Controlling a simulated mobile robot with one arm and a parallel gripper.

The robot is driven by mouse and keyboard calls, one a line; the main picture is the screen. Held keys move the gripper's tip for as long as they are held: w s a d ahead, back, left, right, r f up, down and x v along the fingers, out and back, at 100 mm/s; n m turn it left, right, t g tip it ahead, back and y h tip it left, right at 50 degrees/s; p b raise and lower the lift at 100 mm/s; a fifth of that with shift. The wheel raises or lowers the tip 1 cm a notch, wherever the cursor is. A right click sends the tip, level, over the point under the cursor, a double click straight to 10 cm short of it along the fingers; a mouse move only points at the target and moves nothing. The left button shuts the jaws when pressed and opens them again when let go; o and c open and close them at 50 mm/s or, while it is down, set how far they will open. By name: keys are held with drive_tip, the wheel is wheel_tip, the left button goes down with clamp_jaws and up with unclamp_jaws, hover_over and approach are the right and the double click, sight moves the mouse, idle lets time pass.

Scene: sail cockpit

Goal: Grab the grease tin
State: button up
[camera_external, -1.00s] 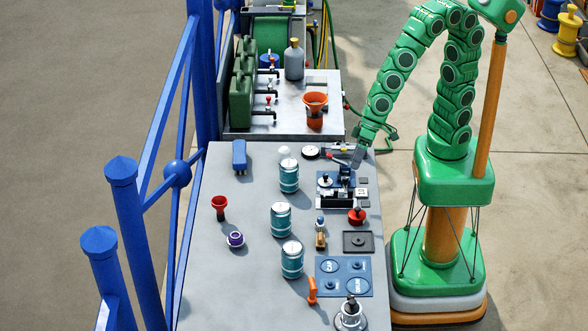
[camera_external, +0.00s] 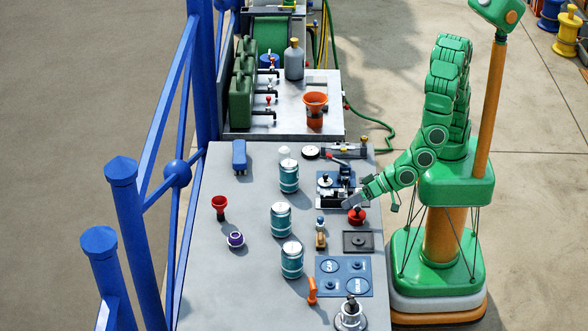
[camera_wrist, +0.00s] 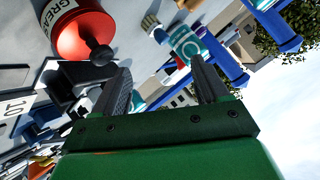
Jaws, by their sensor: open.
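The grease tin (camera_external: 356,217) is a small red tin with a dark knob on top. It stands on the grey worktop near its right edge. In the wrist view the red tin (camera_wrist: 82,32) is at upper left, with a white label showing part of the word GREASE. My gripper (camera_external: 352,204) is just behind the tin in the outside view, close above the black and silver device. In the wrist view my gripper (camera_wrist: 160,82) has its two dark fingers apart with nothing between them. The tin lies outside the left finger.
A blue and black clamp-like device (camera_external: 343,180) stands behind the tin. A dark square tray (camera_external: 358,242) lies in front of it. A small brush (camera_external: 320,238) and several teal cans (camera_external: 281,220) stand to the left.

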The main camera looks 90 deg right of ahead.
sight(360, 215)
drive_tip(key=s+t+h, duration=0.1)
drive_tip(key=s+t, duration=0.1)
drive_tip(key=shift+s+d+t, duration=0.1)
drive_tip(key=shift+s+t, duration=0.3)
drive_tip(key=s, duration=0.1)
drive_tip(key=t, duration=0.1)
drive_tip(key=s+f+n, duration=0.1)
drive_tip(key=shift+s+d+t+h, duration=0.3)
drive_tip(key=shift+d+t+h, duration=0.05)
drive_tip(key=shift+t+h, duration=0.05)
drive_tip(key=s+f+n, duration=0.1)
drive_tip(key=f, duration=0.1)
drive_tip(key=f+n, duration=0.2)
drive_tip(key=s+f+n, duration=0.1)
drive_tip(key=f+n, duration=0.1)
drive_tip(key=shift+s+d, duration=0.3)
drive_tip(key=shift+d, duration=0.05)
drive_tip(key=shift+w+d+f, duration=0.1)
drive_tip(key=shift+w+f, duration=0.1)
drive_tip(key=shift+w, duration=0.7)
drive_tip(key=shift+w+d+f, duration=0.1)
drive_tip(key=shift+w+f, duration=0.05)
drive_tip(key=shift+w, duration=0.8)
drive_tip(key=shift+w+f, duration=0.2)
drive_tip(key=shift+w, duration=0.7)
drive_tip(key=shift+w+f, duration=0.15)
drive_tip(key=shift+w, duration=0.9)
drive_tip(key=c, duration=1.2)
